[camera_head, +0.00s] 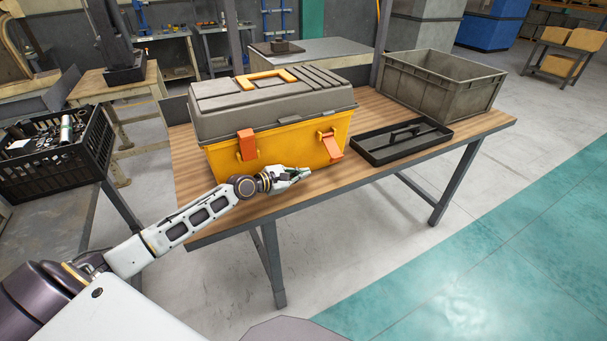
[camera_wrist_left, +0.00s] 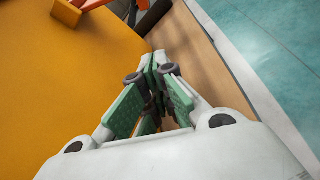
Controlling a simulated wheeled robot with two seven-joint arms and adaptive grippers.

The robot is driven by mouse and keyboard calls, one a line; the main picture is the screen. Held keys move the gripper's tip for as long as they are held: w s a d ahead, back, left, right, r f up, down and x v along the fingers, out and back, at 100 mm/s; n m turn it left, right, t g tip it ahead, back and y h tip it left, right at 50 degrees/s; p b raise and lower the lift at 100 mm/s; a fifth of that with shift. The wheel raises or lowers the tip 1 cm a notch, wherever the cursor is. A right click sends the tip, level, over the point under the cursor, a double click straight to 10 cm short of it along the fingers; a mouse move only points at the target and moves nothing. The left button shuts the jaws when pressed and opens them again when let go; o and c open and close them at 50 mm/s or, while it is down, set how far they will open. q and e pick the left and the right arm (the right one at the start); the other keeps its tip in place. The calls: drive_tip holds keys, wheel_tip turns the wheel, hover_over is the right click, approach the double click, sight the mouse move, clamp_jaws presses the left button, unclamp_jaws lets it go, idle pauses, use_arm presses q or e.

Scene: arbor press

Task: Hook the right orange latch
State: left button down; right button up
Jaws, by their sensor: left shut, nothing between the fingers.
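A yellow toolbox (camera_head: 280,150) with a grey lid (camera_head: 270,102) stands on the wooden table; the lid is down. The right orange latch (camera_head: 331,146) is on its front face, its lower end tilted outward from the box. The left orange latch (camera_head: 247,145) lies closer to the face. My left gripper (camera_head: 307,172) is shut and empty, low in front of the box, below and left of the right latch. In the left wrist view, the shut fingers (camera_wrist_left: 152,70) are beside the yellow wall (camera_wrist_left: 70,80), and part of an orange latch (camera_wrist_left: 67,12) shows at the top. My right gripper is not in view.
The table's front edge (camera_head: 375,178) runs close below my left gripper. A black crate of parts (camera_head: 55,155) is at the left.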

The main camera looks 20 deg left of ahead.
sight(331, 148)
use_arm(q)
drive_tip(key=shift+x, duration=1.7)
drive_tip(key=shift+w+d+f, duration=0.1)
drive_tip(key=shift+w+d, duration=0.15)
drive_tip(key=shift+w, duration=0.25)
drive_tip(key=shift+x, duration=0.9)
drive_tip(key=shift+b+x, duration=0.3)
drive_tip(key=shift+x, duration=0.65)
drive_tip(key=shift+w+d+f, duration=0.1)
drive_tip(key=shift+w+d, duration=0.2)
drive_tip(key=shift+w, duration=0.15)
drive_tip(key=shift+s+d+r+p, duration=0.1)
drive_tip(key=shift+d+r+p, duration=0.05)
drive_tip(key=shift+r+p, duration=0.15)
drive_tip(key=shift+s+d+r+p, duration=0.1)
drive_tip(key=shift+s+r+p, duration=0.1)
drive_tip(key=shift+r, duration=0.2)
drive_tip(key=shift+s+d+r+p, duration=0.15)
drive_tip(key=shift+r+p, duration=0.1)
drive_tip(key=shift+r, duration=0.15)
drive_tip(key=shift+s+d+r+p, duration=0.1)
drive_tip(key=shift+d+r+p, duration=0.1)
drive_tip(key=shift+r, duration=0.15)
drive_tip(key=shift+s+d+r, duration=0.1)
drive_tip(key=shift+r, duration=0.15)
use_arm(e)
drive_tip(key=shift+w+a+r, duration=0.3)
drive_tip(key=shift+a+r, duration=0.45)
